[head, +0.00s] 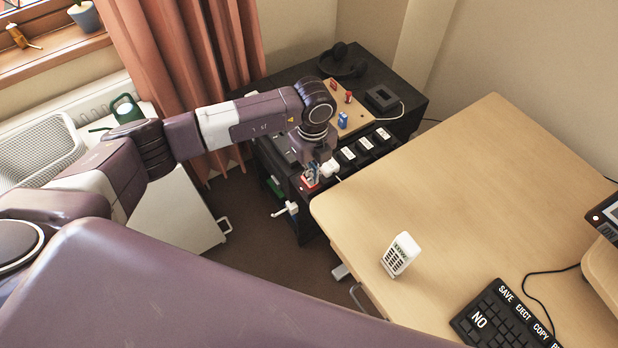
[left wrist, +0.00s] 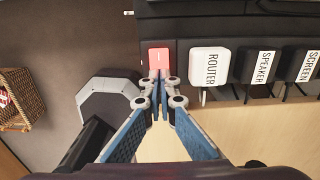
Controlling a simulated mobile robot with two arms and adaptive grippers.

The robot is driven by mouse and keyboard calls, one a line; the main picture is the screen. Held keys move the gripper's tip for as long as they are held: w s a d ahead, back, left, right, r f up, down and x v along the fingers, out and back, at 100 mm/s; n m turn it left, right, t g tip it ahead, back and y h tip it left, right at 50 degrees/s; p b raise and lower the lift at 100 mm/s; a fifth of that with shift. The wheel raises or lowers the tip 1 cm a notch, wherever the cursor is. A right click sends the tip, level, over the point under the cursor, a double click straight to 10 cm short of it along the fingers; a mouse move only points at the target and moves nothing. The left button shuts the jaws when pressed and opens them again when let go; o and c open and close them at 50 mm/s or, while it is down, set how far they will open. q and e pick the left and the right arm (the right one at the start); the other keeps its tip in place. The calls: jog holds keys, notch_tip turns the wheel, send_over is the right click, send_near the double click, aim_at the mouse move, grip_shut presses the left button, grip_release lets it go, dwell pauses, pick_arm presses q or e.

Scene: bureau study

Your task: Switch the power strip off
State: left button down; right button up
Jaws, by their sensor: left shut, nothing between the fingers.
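The power strip (left wrist: 230,42) is dark and lies along the front edge of a dark cabinet. At its left end is a red rocker switch (left wrist: 159,58) with a white line mark; it looks lit. In the head view the left gripper (head: 312,174) points down over the red switch (head: 309,182). My right gripper is not in view.
On the dark cabinet (head: 408,84) are headphones (head: 343,62), a board with small coloured items (head: 349,117) and a black box (head: 381,98). A wooden desk (head: 470,170) stands at right with a white labelled object (head: 400,254) and a black keyboard (head: 506,318).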

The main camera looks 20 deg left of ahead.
pick_arm(q)
jog(key=shift+f, duration=0.4)
jog(key=shift+r, duration=0.2)
jog(key=shift+r+p, duration=0.5)
jog(key=shift+r, duration=0.1)
jog(key=shift+r+p, duration=2.05)
jog(key=shift+r, duration=0.75)
jog(key=shift+f, duration=0.1)
